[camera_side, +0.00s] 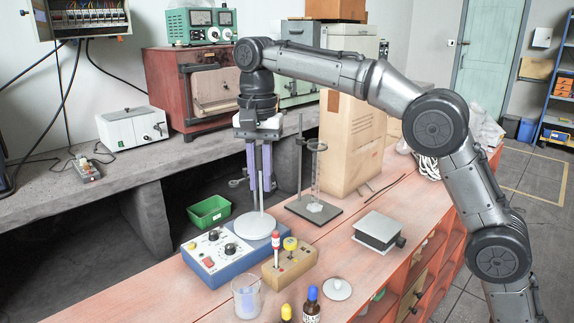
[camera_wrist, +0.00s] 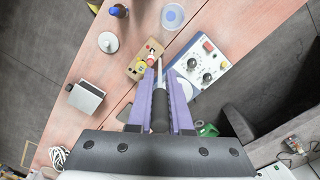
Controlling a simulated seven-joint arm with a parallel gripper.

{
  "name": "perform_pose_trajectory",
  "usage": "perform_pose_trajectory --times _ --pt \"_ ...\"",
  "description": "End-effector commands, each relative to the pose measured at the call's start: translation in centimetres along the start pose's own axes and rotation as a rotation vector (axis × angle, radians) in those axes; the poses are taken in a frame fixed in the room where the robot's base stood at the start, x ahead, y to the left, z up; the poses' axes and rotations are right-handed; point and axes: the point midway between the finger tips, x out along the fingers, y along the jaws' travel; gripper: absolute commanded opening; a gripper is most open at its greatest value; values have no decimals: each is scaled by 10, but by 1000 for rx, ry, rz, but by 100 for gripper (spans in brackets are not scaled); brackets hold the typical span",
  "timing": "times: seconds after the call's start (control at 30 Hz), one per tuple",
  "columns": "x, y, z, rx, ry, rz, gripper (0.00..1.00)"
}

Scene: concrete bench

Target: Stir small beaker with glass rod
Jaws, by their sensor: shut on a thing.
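My gripper (camera_side: 259,186) has two purple fingers and points straight down above the white round plate of the stirrer. In the wrist view, my gripper (camera_wrist: 160,95) is shut on a dark-handled rod (camera_wrist: 160,118), with a thin pale shaft reaching beyond the fingers. In the side view, the thin shaft of the rod (camera_side: 262,202) hangs about upright, its lower end near the plate. The small clear beaker (camera_side: 246,296) with bluish contents stands on the bench in front of the stirrer, apart from the rod. It also shows in the wrist view (camera_wrist: 173,16).
The blue stirrer box (camera_side: 205,262) and a wooden block (camera_side: 289,268) with red and yellow tops stand behind the beaker. Two capped bottles (camera_side: 311,308) and a white lid (camera_side: 337,289) are to its right. A ring stand (camera_side: 313,207) and grey box (camera_side: 379,230) stand farther right.

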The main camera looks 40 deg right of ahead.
Motion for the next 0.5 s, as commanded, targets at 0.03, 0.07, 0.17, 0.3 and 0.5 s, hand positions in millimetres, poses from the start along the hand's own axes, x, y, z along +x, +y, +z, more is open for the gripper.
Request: perform_pose_trajectory --times 0.03,0.07,0.17,0.3,0.5 --pt "0 -7 14 -41 0 -1 0" --pt "0 -10 21 -61 1 -1 0" --pt "0 -18 41 -116 1 -1 0" --pt "0 -26 66 -188 1 -1 0" --pt "32 -23 62 -176 -1 3 0"
